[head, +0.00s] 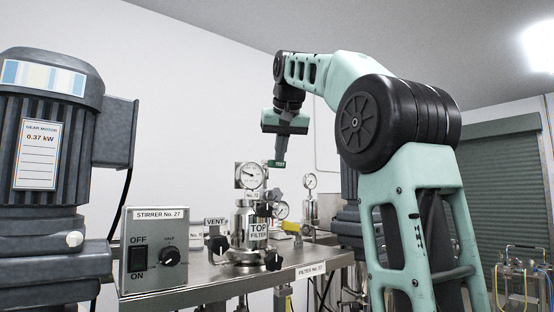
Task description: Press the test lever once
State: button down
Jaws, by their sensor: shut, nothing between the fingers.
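The gauge stands over a steel filter vessel labelled TOP FILTER (257,232). My gripper (281,154) points down from above, shut and empty.
The vessel stands on a steel bench (190,278), with a VENT tag (215,221) beside it. A stirrer switch box (153,250) and a large grey gear motor (50,150) stand at left. Another gauge (310,181) is behind at right. Open air surrounds my raised arm.

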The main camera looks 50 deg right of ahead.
jog(key=shift+s+a+r, duration=0.2)
jog(key=shift+s+a, duration=0.1)
jog(key=shift+s, duration=0.1)
jog(key=p+v, duration=0.1)
jog(key=v, duration=1.1)
jog(key=shift+p, duration=0.4)
jog(key=shift+f, duration=0.1)
